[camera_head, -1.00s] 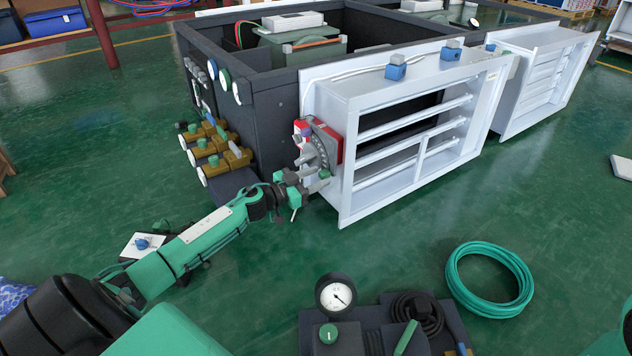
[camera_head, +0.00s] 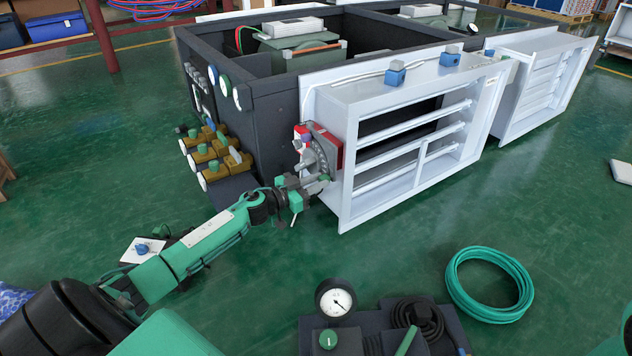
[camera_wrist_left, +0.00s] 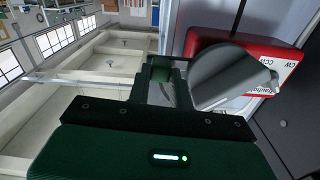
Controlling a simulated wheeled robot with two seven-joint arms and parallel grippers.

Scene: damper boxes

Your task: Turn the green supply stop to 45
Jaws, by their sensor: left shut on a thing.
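The red-and-grey damper actuator (camera_head: 322,150) is mounted on the left side of the white damper frame; it also shows in the left wrist view (camera_wrist_left: 232,75). My left gripper (camera_head: 318,184) is at the actuator's lower edge, beside the damper frame. The stop's angle cannot be read. In the head view the gripper and actuator largely hide the stop. My right gripper is not in view.
The white louvred damper frame (camera_head: 345,200) stands close right of my left gripper. Brass valves (camera_head: 210,158) are to its left on the dark box. A gauge (camera_head: 335,301) and a green hose coil (camera_head: 490,285) are in front. Green floor between is clear.

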